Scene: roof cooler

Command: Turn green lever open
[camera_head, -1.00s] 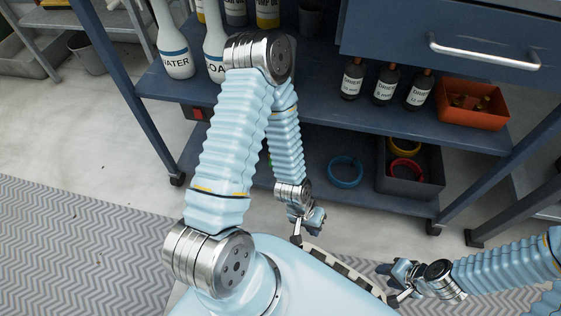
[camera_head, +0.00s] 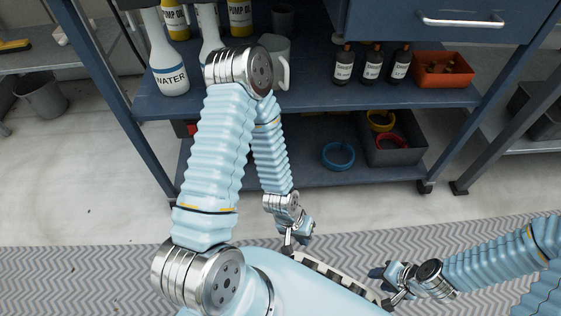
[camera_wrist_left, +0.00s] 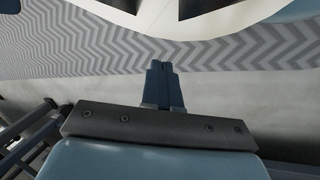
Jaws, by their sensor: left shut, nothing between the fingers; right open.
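No green lever can be made out in either current view. My left gripper (camera_head: 290,242) hangs low in front of the blue cart, close to my body, and its fingers are shut with nothing between them. In the left wrist view its closed fingertips (camera_wrist_left: 160,70) point toward the zigzag mat. My right gripper (camera_head: 389,287) is at the lower right, open and empty, over the mat. Both grippers are well away from the shelves. My left arm covers part of the cart's left side.
The blue cart (camera_head: 310,93) holds a white water bottle (camera_head: 168,58), dark bottles (camera_head: 371,64), an orange bin (camera_head: 443,68) and a drawer (camera_head: 445,20). Below are a blue ring (camera_head: 338,156) and a grey bin (camera_head: 397,155). A zigzag mat (camera_head: 110,270) covers the near floor.

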